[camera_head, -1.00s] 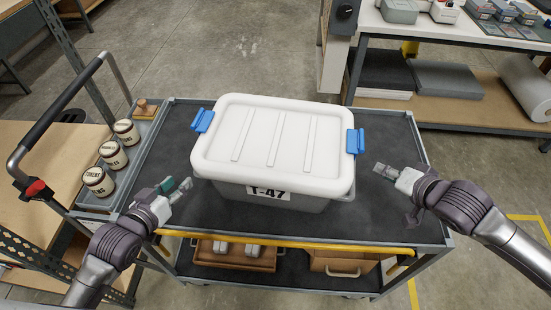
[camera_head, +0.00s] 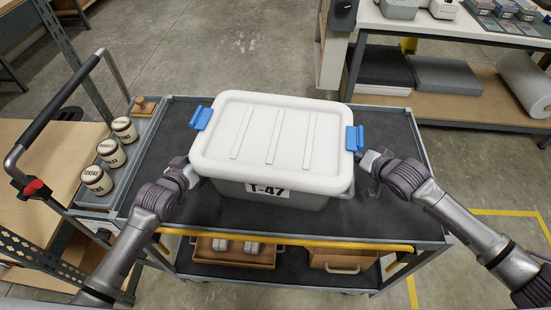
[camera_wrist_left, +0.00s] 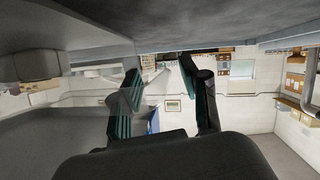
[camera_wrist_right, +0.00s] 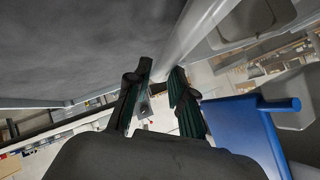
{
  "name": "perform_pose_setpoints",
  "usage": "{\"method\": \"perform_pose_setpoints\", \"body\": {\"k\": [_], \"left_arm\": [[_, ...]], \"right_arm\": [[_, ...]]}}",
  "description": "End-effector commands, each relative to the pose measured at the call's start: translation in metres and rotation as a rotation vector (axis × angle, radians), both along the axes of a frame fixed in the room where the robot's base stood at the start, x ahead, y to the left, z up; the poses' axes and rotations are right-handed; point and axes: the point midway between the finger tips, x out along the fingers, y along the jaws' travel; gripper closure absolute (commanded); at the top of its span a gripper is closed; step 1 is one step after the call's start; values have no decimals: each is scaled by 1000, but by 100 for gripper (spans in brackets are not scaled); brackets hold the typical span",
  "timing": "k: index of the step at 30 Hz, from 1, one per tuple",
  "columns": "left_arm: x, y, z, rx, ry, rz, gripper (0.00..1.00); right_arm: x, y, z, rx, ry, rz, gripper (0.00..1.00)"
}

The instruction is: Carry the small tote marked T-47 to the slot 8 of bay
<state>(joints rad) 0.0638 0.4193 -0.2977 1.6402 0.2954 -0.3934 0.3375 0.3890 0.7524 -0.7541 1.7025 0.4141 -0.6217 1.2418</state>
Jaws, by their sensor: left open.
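The tote marked T-47 (camera_head: 270,145) is a grey box with a white lid and blue latches, and sits level on the cart's dark top. Its label (camera_head: 268,190) faces me. My left gripper (camera_head: 192,172) is at the tote's left side, partly hidden by it. In the left wrist view its fingers (camera_wrist_left: 165,80) are apart with nothing seen gripped between them. My right gripper (camera_head: 366,160) is at the right side, below the blue latch. In the right wrist view its fingers (camera_wrist_right: 162,78) are closer together, with a pale edge between their tips; whether they clamp it is unclear.
The cart (camera_head: 385,210) has a yellow front bar and wooden boxes below. Labelled jars (camera_head: 111,153) and a wooden stamp stand in its left side tray. A workbench (camera_head: 450,35) with a lower shelf stands at back right. Floor behind the cart is clear.

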Motion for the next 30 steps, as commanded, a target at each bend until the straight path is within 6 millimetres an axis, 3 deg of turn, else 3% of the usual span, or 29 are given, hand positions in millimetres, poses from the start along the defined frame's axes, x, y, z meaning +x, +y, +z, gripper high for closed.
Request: {"method": "perform_pose_setpoints", "body": {"k": [11,16,20,30], "left_arm": [[5,-1,-2,0,0,0,54],[5,-1,-2,0,0,0,80],[5,-1,-2,0,0,0,100],[6,-1,2,-1,-7,0,100]], "right_arm": [[4,2,-3,0,0,0,77],[4,2,-3,0,0,0,100],[4,1,-3,0,0,0,100],[5,2,0,2,-6,0,100]]}}
